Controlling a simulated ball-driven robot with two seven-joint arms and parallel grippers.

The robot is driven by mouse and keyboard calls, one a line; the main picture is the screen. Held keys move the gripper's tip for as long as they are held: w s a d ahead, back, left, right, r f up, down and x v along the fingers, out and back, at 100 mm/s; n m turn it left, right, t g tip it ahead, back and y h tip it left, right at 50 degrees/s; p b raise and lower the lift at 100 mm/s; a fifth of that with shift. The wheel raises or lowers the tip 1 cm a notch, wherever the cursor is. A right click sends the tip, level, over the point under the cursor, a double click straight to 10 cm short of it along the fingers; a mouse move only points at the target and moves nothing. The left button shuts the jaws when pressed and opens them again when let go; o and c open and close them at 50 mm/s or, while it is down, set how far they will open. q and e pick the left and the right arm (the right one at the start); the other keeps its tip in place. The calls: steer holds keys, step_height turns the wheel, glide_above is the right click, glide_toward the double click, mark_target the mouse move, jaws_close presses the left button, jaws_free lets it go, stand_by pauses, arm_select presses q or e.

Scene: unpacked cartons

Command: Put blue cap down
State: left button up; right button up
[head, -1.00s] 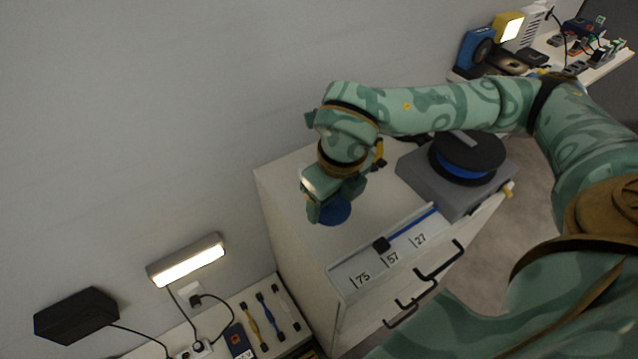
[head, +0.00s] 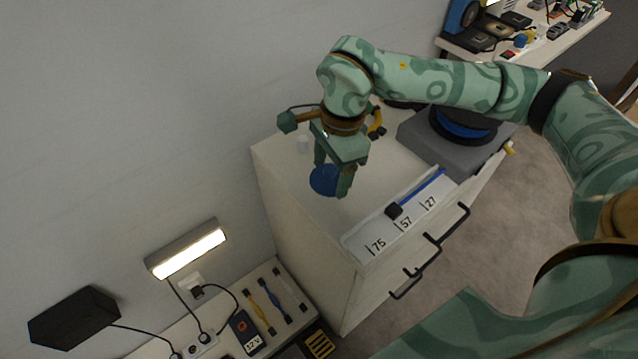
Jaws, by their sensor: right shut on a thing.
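The blue cap (head: 323,180) is a round dark blue disc over the top of the white cabinet (head: 280,165), near its left part. My right gripper (head: 333,182) points down and is shut on the blue cap, with one finger at each side of it. I cannot tell whether the cap touches the cabinet top. My left gripper is not in view.
A tray marked 75, 57 and 27 (head: 376,245) lies along the cabinet's front edge. A grey box with a dark spool (head: 440,150) stands at right. Cabinet top left of the tray is clear.

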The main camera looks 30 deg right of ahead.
mark_target(322, 171)
steer(key=w+f, duration=0.1)
steer(key=w+f+b, duration=0.1)
steer(key=f, duration=0.1)
steer(key=w+f+b, duration=0.1)
steer(key=w+f, duration=0.1)
steer(key=shift+w+d+f, duration=0.1)
steer(key=shift+d+f, duration=0.15)
steer(key=shift+d, duration=0.1)
step_height(322, 171, down, 4)
steer(key=shift+w+r+b, duration=0.1)
steer(key=shift+w+b, duration=0.05)
steer(key=shift+b, duration=1.1)
steer(key=shift+r, duration=0.2)
steer(key=shift+c, duration=0.3)
steer(key=shift+f, duration=0.1)
steer(key=o, duration=1)
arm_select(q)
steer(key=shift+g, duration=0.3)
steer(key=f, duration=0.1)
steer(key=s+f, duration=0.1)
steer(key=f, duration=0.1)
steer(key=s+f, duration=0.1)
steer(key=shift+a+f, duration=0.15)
arm_select(e)
steer(key=shift+o, duration=0.2)
